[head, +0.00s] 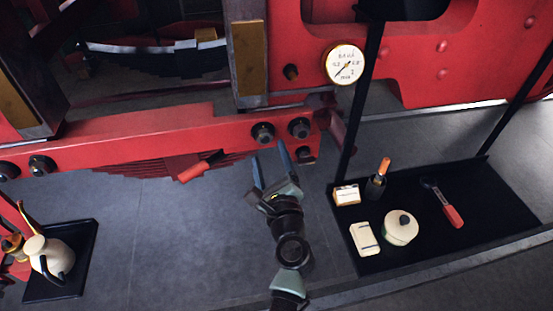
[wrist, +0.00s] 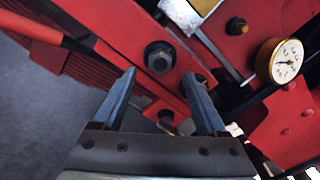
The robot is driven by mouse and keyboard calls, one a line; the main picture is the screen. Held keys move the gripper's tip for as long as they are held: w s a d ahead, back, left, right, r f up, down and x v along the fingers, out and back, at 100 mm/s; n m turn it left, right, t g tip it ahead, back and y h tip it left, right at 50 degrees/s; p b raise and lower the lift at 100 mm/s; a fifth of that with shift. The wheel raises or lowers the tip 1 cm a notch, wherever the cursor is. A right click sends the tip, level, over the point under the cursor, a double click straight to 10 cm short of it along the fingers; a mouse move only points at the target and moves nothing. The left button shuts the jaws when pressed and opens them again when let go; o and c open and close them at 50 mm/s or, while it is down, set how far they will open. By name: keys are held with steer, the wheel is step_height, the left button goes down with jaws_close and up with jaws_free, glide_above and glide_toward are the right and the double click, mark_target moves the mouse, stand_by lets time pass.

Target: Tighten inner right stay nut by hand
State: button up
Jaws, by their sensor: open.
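The red beam (head: 150,140) carries a pair of dark hex nuts at its right end. The inner right stay nut looks to be the left one of this pair (head: 263,134); in the wrist view it is the large nut (wrist: 159,58). The right one of the pair, the outer nut (head: 299,127), is partly hidden by a finger in the wrist view. My gripper (head: 268,150) is open and empty just below the pair. In the wrist view its blue-grey fingertips (wrist: 159,75) point toward the inner nut, one on either side in the picture; I see no contact.
Another dark nut (head: 305,154) sits lower. A red-handled tool (head: 200,167) is under the beam, left of my gripper. A pressure gauge (head: 344,64) is above right. A black tray (head: 470,220) at right holds several items; an oil can (head: 48,255) stands at left.

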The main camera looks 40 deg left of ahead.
steer(key=b+v, duration=0.1)
steer(key=v, duration=0.7)
steer(key=shift+s+d, duration=0.1)
steer(key=shift+d, duration=0.05)
